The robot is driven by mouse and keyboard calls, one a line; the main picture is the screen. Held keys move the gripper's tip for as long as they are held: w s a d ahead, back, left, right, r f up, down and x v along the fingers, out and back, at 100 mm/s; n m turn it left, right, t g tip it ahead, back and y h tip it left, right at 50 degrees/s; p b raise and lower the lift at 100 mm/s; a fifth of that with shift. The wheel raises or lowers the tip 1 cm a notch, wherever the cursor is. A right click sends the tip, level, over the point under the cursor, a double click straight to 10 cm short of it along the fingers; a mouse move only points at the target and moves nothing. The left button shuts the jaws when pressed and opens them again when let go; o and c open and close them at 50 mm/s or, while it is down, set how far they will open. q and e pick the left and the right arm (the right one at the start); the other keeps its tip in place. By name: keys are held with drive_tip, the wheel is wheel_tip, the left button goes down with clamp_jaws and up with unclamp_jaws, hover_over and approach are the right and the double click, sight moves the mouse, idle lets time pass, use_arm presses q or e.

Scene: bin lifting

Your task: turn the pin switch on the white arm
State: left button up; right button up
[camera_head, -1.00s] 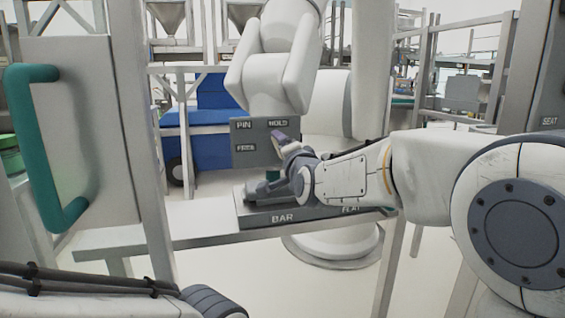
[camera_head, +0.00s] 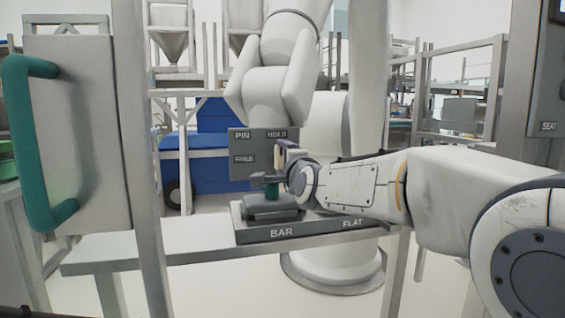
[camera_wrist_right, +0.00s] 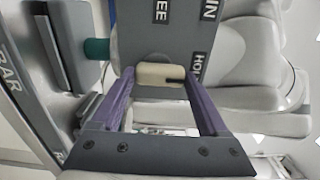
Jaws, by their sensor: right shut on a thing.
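The white arm (camera_head: 268,95) stands behind the bench. In front of it is a grey switch panel (camera_head: 243,172) lettered PIN, HOLD and FREE; it also shows in the right wrist view (camera_wrist_right: 150,30). The pin switch is a pale beige knob (camera_wrist_right: 160,75) on the panel in the right wrist view. My left gripper is out of view.
Just below my right gripper, a grey block with a teal post (camera_head: 271,189) sits on a base (camera_head: 290,229) marked BAR and FLAT. A grey cabinet (camera_head: 80,130) with a teal handle stands at the left. A blue bin (camera_head: 205,150) is behind.

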drive_tip(key=o, duration=1.2)
drive_tip(key=shift+o, duration=0.2)
drive_tip(key=v, duration=1)
drive_tip(key=shift+s+p, duration=0.25)
drive_tip(key=shift+p, duration=0.15)
drive_tip(key=shift+f, duration=0.1)
